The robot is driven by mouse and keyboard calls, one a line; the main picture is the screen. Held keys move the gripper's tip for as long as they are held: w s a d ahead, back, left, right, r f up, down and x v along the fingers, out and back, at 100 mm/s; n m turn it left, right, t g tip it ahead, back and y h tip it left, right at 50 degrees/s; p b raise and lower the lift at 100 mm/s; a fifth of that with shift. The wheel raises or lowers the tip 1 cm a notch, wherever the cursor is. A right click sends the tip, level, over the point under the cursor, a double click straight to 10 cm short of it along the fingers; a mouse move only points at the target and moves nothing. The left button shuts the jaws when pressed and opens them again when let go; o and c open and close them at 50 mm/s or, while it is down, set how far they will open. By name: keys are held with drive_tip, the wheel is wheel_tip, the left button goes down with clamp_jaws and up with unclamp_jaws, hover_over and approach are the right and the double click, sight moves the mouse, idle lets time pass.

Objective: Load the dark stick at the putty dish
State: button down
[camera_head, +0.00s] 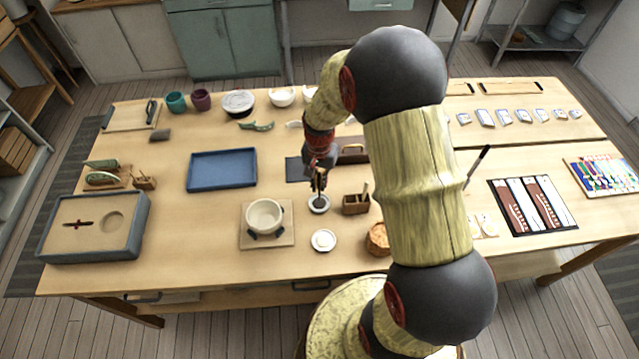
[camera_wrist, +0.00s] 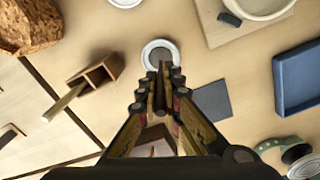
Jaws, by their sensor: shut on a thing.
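A small white dish with dark grey contents (camera_head: 326,208) stands on the table in front of my gripper; it also shows in the wrist view (camera_wrist: 147,50), just beyond the fingertips. My gripper (camera_head: 317,186) points down above this dish. It is shut on a thin dark stick (camera_wrist: 160,88), mostly hidden between the fingers. The stick's tip is at or just over the dish; I cannot tell whether it touches the contents. A second white dish (camera_head: 323,240) with pale contents stands nearer me.
A white pot (camera_head: 265,216) on a wooden board stands to the left. A blue tray (camera_head: 222,170) lies beyond it. A dark flat sheet (camera_wrist: 213,101) lies beside the dish. A cork-like brown basket (camera_head: 377,240) is at the near right, partly behind my arm.

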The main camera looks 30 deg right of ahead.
sight(320, 173)
drive_tip(key=shift+r+p, duration=1.6)
drive_tip(key=shift+r, duration=0.95)
drive_tip(key=shift+f, duration=0.1)
